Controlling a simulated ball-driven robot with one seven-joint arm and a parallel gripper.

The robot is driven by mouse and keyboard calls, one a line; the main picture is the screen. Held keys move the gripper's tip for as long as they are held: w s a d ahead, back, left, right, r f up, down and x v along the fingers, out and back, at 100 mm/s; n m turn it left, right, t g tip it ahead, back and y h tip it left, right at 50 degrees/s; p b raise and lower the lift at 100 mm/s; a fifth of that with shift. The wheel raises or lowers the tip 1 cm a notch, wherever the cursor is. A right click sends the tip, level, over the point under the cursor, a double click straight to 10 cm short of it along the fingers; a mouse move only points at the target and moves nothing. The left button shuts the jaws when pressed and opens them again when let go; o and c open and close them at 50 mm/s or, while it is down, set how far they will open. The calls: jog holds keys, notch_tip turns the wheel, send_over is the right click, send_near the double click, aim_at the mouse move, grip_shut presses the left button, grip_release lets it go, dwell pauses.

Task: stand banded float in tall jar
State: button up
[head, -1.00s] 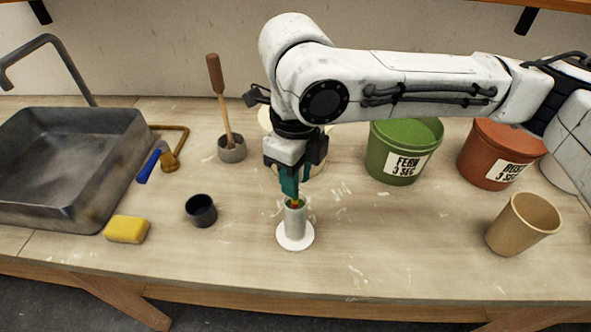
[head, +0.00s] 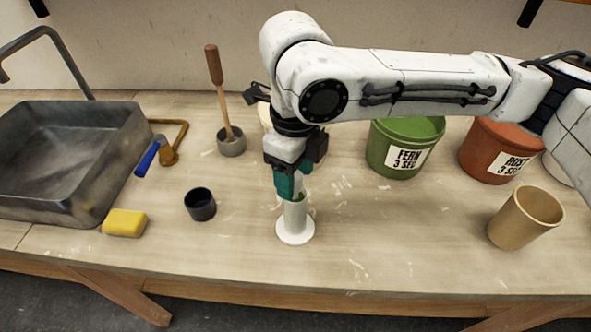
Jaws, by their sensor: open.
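The tall jar (head: 295,218), a narrow pale grey cylinder on a round white foot, stands upright near the front middle of the bench. My gripper (head: 290,192) points down right at the jar's mouth, its teal fingers open and covering most of the rim. The banded float is not clearly visible now; the fingers and jar wall hide that spot. A bit of green shows at the mouth, and I cannot tell whether it is float or jar lining.
A small dark cup (head: 200,204) and a yellow sponge (head: 125,222) lie left of the jar. A plunger-like tool in a grey pot (head: 231,145) stands behind. Green (head: 404,148) and rust (head: 497,150) buckets and a tan cup (head: 525,217) stand right. The bench front is clear.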

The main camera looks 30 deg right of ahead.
notch_tip(320, 180, up, 11)
dwell(0.6)
jog(key=shift+f, duration=0.15)
dwell(0.7)
